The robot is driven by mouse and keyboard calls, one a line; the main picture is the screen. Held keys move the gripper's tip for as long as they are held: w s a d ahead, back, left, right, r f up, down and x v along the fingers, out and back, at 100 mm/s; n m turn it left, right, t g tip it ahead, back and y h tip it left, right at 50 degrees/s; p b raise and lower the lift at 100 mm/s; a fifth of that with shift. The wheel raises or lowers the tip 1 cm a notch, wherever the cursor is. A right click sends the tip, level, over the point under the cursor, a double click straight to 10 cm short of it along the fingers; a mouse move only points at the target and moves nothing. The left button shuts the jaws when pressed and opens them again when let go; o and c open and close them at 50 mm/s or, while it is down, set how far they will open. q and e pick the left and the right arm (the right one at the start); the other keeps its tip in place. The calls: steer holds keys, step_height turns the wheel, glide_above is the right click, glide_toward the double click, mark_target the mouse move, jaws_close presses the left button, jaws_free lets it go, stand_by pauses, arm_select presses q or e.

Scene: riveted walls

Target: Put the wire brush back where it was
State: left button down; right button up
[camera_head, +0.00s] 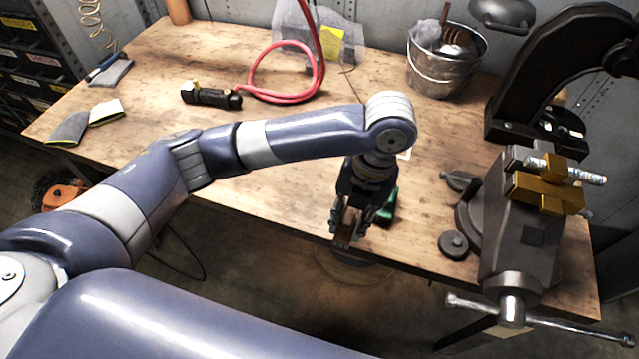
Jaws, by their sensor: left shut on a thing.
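My left arm reaches in from the left, and its gripper (347,228) points down at the front edge of the workbench. It is shut on a brown, wood-coloured piece, which looks like the wire brush (344,238). Only a small part of the brush shows between the fingers, and its bristles cannot be made out. A green object (388,207) lies right behind and beside the gripper, partly hidden by it. My right gripper is not in view.
The wooden workbench (270,205) has a dark vise (515,225) at its right front. A metal bucket (445,68) stands at the back. A black tool (211,97), a red hose (268,98) and sponges (70,128) lie left. The bench middle is mostly clear.

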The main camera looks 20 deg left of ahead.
arm_select(q)
steer(key=w+a+p, duration=0.1)
steer(key=w+a, duration=0.5)
steer(key=w, duration=0.1)
steer(key=w+a+f+p, duration=0.1)
steer(key=w+a, duration=0.2)
steer(key=shift+w+f+p, duration=0.1)
steer(key=shift+w+p, duration=0.05)
steer(key=shift+p, duration=0.15)
steer(key=shift+w+a+f, duration=0.15)
steer(key=shift+w+f, duration=0.05)
step_height(320, 180, down, 2)
steer(key=shift+f+p, duration=0.2)
steer(key=shift+p, duration=0.45)
steer(key=shift+f, duration=0.4)
steer(key=shift+f, duration=0.1)
steer(key=c, duration=1.2)
jaws_free()
steer(key=shift+c, duration=0.2)
